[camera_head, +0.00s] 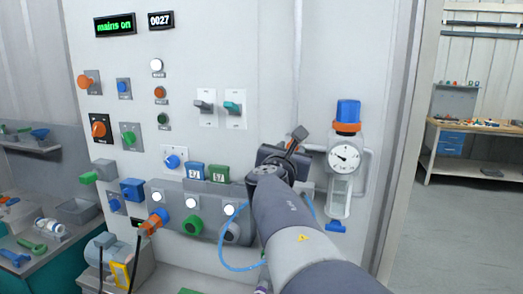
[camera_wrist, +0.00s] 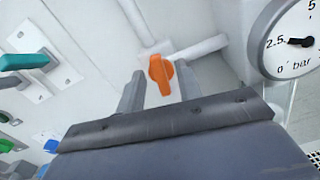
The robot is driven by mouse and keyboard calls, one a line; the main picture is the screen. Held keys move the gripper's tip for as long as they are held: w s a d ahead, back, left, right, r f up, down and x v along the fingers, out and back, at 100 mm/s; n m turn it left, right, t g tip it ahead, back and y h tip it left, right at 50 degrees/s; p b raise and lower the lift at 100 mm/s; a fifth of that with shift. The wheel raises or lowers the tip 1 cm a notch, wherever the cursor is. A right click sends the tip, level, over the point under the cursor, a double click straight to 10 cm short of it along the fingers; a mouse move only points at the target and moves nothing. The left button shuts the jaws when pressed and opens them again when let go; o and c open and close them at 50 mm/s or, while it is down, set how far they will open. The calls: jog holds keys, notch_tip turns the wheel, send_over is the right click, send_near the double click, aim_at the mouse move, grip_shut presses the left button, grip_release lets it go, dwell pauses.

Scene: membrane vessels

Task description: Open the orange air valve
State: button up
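The orange air valve handle (camera_wrist: 160,72) shows in the wrist view, on a white pipe fitting against the pale wall panel. Its long side looks roughly upright in that picture, slightly tilted. My gripper (camera_wrist: 161,84) is open, with one grey finger at each side of the handle and a visible gap on both sides. I cannot tell how far the fingertips are from it in depth. In the head view my gripper (camera_head: 293,145) is at the panel, left of the gauge unit, and my arm hides the orange valve.
A round pressure gauge (camera_head: 345,157) with a blue knob (camera_head: 348,112) above it is right of my gripper. Teal-handled switch (camera_head: 232,107) and green padlock-like block (camera_head: 217,173) lie left. A blue hose (camera_head: 226,245) loops below. A workbench (camera_head: 475,150) stands far right.

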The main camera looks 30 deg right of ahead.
jog(key=v, duration=1)
jog(key=shift+s+a+b, duration=0.25)
jog(key=shift+a+b, duration=0.05)
jog(key=shift+b, duration=0.1)
jog(key=w+d+m, duration=0.1)
jog(key=w+d, duration=0.6)
jog(key=d, duration=0.1)
jog(key=shift+p, duration=0.3)
jog(key=shift+d, duration=0.15)
dwell(0.4)
